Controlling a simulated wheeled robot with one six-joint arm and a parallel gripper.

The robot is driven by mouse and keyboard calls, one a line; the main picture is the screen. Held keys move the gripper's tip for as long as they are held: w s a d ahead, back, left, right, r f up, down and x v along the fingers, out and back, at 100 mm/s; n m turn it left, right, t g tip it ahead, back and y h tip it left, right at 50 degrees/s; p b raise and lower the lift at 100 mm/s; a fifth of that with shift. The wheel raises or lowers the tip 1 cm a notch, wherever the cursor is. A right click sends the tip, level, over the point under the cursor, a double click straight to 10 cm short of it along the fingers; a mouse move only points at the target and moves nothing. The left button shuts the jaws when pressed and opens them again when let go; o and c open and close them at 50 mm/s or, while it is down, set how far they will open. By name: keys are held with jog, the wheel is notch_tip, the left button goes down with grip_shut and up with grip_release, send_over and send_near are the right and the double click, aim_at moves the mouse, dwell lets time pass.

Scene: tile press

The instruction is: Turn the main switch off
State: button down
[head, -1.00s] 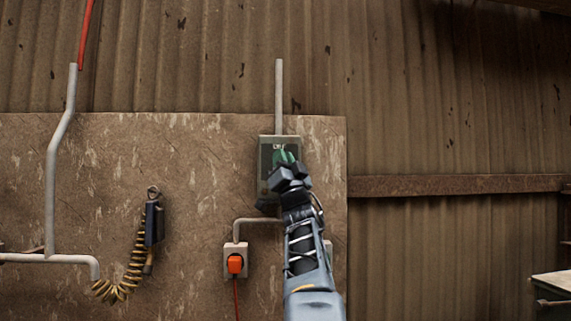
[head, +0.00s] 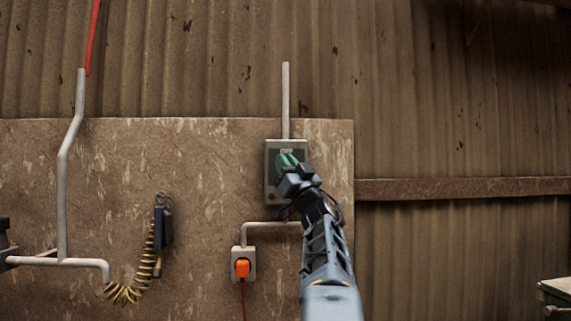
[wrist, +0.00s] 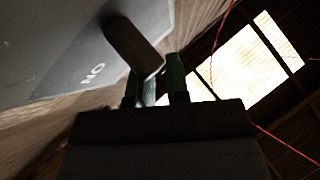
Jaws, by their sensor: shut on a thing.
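The main switch is a grey box (head: 271,180) on the wall board, with a dark face. In the head view my gripper (head: 288,160) with green fingers is at the front of this box and covers its middle. In the wrist view the box face (wrist: 45,55) is at upper left, with an upside-down "ON" mark. The switch handle (wrist: 133,44) sticks out from the face, and its end lies between the green fingers of my gripper (wrist: 154,78). My gripper is shut on the handle. In the head view the handle is hidden.
A dark handset with a coiled yellow cord (head: 148,262) hangs to the left. Grey conduits (head: 62,190) run along the board. A bench corner (head: 558,288) shows at lower right.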

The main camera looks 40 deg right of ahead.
jog(key=shift+a+r, duration=0.1)
jog(key=shift+r, duration=0.05)
jog(key=c, duration=1.4)
grip_release()
jog(key=d+b+v, duration=0.1)
jog(key=b+v, duration=0.4)
jog(key=v, duration=0.8)
jog(key=shift+s+a+f, duration=0.25)
jog(key=shift+a+f, duration=0.15)
jog(key=shift+a, duration=0.05)
